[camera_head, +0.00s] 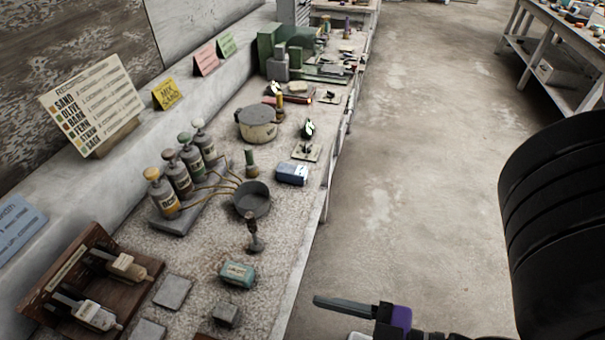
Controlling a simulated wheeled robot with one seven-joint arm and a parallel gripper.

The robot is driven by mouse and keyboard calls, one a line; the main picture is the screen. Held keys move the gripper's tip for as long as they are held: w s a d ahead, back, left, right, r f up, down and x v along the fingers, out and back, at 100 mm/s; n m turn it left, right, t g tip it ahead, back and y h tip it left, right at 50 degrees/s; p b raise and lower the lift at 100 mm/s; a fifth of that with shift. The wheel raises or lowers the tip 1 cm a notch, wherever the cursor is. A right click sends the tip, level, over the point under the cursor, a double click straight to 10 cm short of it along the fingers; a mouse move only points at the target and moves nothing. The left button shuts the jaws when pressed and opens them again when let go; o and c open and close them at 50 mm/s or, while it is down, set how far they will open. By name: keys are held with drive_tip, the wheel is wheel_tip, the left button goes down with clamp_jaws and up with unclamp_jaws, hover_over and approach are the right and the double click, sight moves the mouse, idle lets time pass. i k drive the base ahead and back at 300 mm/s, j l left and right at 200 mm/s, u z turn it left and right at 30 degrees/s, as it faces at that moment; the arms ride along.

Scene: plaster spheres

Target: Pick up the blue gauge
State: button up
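A small blue block (292,173) with a pale side lies on the bench near its right edge, beyond the dark round pan. It is the clearest blue object on the bench, but I cannot tell whether it is the gauge. A teal box (237,273) with a light label lies nearer, at the front of the bench. My gripper (347,308) shows at the bottom, over the floor to the right of the bench. One long grey finger and a purple part are visible; the rest is cut off, so its opening is unclear. Nothing shows held in the visible part.
The bench (285,235) holds several capped bottles with tubes (180,178), a dark pan (252,200), a lidded pot (257,124), a brown stand (252,235) and a wooden rack (80,275). The floor (400,180) is clear. Another table (545,45) stands far right.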

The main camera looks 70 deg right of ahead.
sight(292, 175)
drive_tip(key=j+z, duration=0.2)
drive_tip(key=j, duration=0.5)
drive_tip(key=j+z, duration=0.2)
drive_tip(key=j, duration=0.45)
drive_tip(key=k, duration=0.05)
